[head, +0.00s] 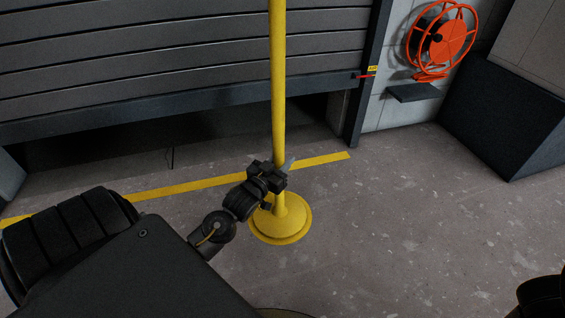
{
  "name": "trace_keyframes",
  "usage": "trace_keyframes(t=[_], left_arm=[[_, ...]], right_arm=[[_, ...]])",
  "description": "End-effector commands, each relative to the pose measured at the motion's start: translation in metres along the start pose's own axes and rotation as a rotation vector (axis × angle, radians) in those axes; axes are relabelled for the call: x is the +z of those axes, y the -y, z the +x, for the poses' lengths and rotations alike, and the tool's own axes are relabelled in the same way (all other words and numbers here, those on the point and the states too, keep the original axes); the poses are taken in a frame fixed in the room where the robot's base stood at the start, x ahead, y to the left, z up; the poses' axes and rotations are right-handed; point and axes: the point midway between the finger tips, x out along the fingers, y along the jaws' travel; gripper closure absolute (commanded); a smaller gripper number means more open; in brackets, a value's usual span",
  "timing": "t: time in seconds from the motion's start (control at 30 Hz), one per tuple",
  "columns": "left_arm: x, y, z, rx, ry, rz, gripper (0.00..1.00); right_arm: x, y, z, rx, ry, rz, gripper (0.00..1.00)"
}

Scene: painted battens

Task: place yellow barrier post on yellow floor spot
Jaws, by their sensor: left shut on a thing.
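The yellow barrier post (278,85) stands upright in the middle of the head view, its top cut off by the upper edge. Its round yellow base (281,222) is low, at or just above the floor. A thin yellow rim shows around the base's lower edge; I cannot tell whether this is the yellow floor spot or part of the base. No other round yellow spot shows. My left gripper (280,174) is shut on the post's lower shaft, a little above the base. My right gripper is not in view.
A yellow floor line (205,184) runs behind the post. A partly raised grey roller shutter (150,60) is at the back. An orange hose reel (441,42) hangs on the wall, with a dark box (500,110) at right. The floor (410,225) right of the post is clear.

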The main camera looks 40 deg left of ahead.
Motion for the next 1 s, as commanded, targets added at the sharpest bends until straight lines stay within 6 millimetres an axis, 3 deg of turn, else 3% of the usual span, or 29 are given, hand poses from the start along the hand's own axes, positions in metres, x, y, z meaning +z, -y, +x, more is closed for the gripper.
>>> trace_keyframes(t=[0.33,0.37,0.5,0.83,1.0], left_arm=[[-0.003,0.0,0.001,0.0,-0.008,0.0,1.0],[0.001,0.0,0.0,0.0,0.001,0.0,0.66],[0.001,0.0,0.0,0.0,0.001,0.0,0.48],[-0.002,0.0,-0.001,0.0,0.001,0.0,0.48],[-0.004,0.0,-0.025,-0.001,0.006,-0.001,0.48]], right_arm=[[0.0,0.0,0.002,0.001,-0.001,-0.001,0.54],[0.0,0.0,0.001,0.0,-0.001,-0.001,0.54],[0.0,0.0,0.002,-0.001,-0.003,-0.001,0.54],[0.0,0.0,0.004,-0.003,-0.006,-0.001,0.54],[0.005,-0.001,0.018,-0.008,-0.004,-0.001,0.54]])
